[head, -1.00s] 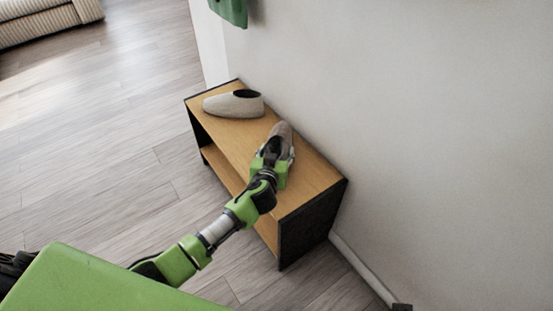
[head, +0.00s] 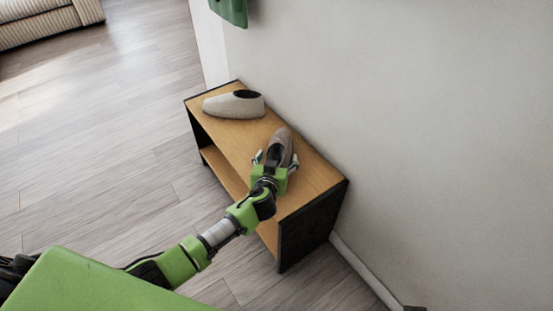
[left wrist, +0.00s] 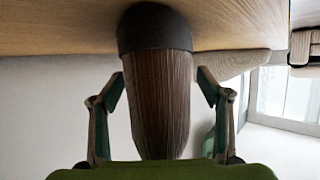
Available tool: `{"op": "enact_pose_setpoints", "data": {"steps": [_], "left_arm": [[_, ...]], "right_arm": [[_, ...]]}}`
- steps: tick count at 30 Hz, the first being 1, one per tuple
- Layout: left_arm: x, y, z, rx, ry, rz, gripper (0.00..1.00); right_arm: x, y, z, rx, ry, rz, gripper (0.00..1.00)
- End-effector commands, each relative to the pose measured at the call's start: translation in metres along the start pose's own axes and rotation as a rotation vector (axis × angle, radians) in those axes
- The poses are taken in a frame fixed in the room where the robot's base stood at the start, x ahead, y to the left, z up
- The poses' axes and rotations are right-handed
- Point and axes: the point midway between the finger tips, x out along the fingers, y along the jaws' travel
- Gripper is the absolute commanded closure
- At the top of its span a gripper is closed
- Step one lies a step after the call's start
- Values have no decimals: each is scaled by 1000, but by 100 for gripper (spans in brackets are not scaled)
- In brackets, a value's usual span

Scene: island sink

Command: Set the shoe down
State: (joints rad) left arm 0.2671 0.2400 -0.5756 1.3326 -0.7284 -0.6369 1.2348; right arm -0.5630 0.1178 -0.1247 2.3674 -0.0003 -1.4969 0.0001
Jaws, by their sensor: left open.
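A brown-grey shoe (head: 281,145) rests on the wooden top (head: 312,180) of a low two-level bench. My left gripper (head: 274,160) is open around the near part of this shoe. In the left wrist view the shoe (left wrist: 158,95), with its dark end against the wood, lies between the spread fingers of the left gripper (left wrist: 160,88). A gap shows on each side of it. A second, light beige shoe (head: 232,106) sits farther back on the same top. My right gripper is not in view.
The bench stands along a plain wall (head: 430,130), and its lower shelf (head: 224,170) shows no objects. Bare wood floor (head: 100,130) lies to the left. A striped sofa (head: 40,20) is at the far left, and a green item (head: 230,10) hangs on the wall.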

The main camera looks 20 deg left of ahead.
Motion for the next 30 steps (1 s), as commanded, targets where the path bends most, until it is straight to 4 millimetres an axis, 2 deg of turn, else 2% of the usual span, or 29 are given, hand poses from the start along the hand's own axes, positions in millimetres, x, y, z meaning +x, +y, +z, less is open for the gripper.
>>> {"op": "enact_pose_setpoints", "data": {"steps": [4,8,15,21,25,30], "left_arm": [[-7,0,0,-1,0,1,30],[-24,0,0,-1,-2,1,30],[-73,0,0,-1,-2,1,30],[-105,0,0,-2,0,0,30],[-116,0,0,-1,0,0,30],[-121,0,0,0,-1,-2,30]], "right_arm": [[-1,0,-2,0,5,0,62],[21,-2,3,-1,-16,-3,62],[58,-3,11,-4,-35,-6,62],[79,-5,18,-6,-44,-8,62],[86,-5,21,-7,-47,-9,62],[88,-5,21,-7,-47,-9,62]]}}
